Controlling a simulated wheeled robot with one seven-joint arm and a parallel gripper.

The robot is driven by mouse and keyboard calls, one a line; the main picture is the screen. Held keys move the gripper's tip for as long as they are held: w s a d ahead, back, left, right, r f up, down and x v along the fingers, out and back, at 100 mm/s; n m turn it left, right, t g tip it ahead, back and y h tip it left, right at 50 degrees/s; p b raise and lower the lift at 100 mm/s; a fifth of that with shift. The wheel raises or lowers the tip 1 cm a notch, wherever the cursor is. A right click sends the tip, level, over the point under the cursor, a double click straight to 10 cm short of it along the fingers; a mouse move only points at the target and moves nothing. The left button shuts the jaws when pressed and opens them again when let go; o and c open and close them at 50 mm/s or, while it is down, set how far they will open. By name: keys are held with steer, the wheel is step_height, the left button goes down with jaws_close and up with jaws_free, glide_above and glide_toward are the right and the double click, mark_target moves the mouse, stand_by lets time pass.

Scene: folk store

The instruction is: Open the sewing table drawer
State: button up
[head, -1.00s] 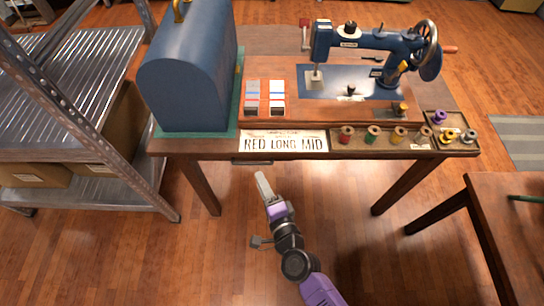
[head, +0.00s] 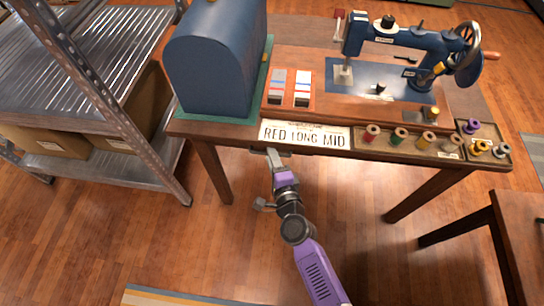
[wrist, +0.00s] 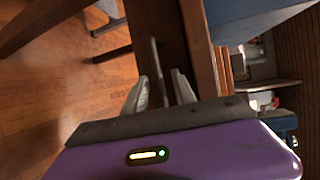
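The wooden sewing table (head: 300,30) stands ahead with a blue sewing machine (head: 405,45) on it. The drawer front is mostly hidden under the tabletop's front edge in the head view; no open gap shows. A thin grey bar handle (wrist: 154,58) runs along the table front in the wrist view. My gripper (head: 273,154) is at the table's front edge, just below the paper sign. In the wrist view my gripper (wrist: 161,90) has its fingers apart, with the handle appearing between them. I cannot tell whether either finger touches it.
A blue domed case (head: 215,65), a "RED LONG MID" sign (head: 304,135) and a spool tray (head: 372,151) are on the tabletop. A metal shelf (head: 60,95) stands to the left. Another wooden table (head: 520,215) is at lower right. Floor in front is mostly clear.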

steer(key=shift+c, duration=0.4)
jaws_close()
steer(key=shift+s, duration=0.1)
stand_by(0.8)
